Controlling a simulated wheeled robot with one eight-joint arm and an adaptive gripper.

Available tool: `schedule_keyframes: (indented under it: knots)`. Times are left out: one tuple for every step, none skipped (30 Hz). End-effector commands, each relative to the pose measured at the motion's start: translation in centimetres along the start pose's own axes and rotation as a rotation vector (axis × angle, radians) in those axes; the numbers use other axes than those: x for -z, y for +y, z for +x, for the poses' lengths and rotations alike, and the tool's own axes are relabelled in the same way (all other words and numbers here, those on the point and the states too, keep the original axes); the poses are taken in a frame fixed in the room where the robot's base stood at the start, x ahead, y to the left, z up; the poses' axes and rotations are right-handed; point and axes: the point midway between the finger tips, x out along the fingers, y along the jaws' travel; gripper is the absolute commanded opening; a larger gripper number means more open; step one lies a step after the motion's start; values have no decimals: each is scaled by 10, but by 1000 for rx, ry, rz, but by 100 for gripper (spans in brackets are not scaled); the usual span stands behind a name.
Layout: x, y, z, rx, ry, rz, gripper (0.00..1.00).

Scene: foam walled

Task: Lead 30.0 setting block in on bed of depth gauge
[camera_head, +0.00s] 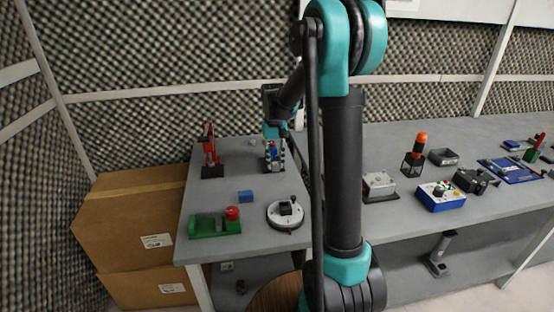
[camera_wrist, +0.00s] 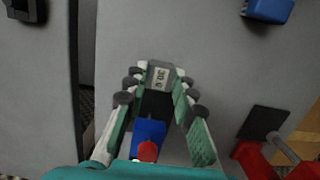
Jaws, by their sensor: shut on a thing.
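The grey setting block (camera_wrist: 160,76), marked 30.0, is between my fingertips in the wrist view. My gripper (camera_wrist: 158,80) is shut on it, with the marked face turned up to the camera. Beyond it, between the fingers, is a blue part with a red knob (camera_wrist: 148,150), seemingly the depth gauge. A dark surface lies between it and the block; I cannot tell whether the block touches it. In the head view, my gripper (camera_head: 275,140) is over the gauge (camera_head: 272,165) at the back of the table, and the block cannot be made out.
A red stand (camera_head: 211,150) is left of the gauge. A blue block (camera_head: 246,196), a round white device (camera_head: 287,214) and a green fixture with a red knob (camera_head: 215,224) are nearer. Several other devices stand right of my arm. The table's left edge borders cardboard boxes (camera_head: 130,225).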

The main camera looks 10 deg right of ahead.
Motion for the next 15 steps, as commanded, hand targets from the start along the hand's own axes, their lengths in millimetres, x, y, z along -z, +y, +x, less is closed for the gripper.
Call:
schedule_keyframes:
  knots:
    - [0, 0, 0, 0, 0, 1, 0]
    - [0, 0, 0, 0, 0, 1, 0]
    - [0, 0, 0, 0, 0, 1, 0]
    - [0, 0, 0, 0, 0, 1, 0]
    - [0, 0, 0, 0, 0, 1, 0]
    - [1, 0, 0, 0, 0, 2, 0]
    - [1, 0, 1, 0, 0, 2, 0]
    - [2, 0, 2, 0, 0, 2, 0]
    - [3, 0, 3, 0, 0, 2, 0]
    - [4, 0, 4, 0, 0, 2, 0]
    - [5, 0, 5, 0, 0, 2, 0]
    - [7, 0, 7, 0, 0, 2, 0]
    - [8, 0, 8, 0, 0, 2, 0]
    - [10, 0, 10, 0, 0, 2, 0]
    - [12, 0, 12, 0, 0, 3, 0]
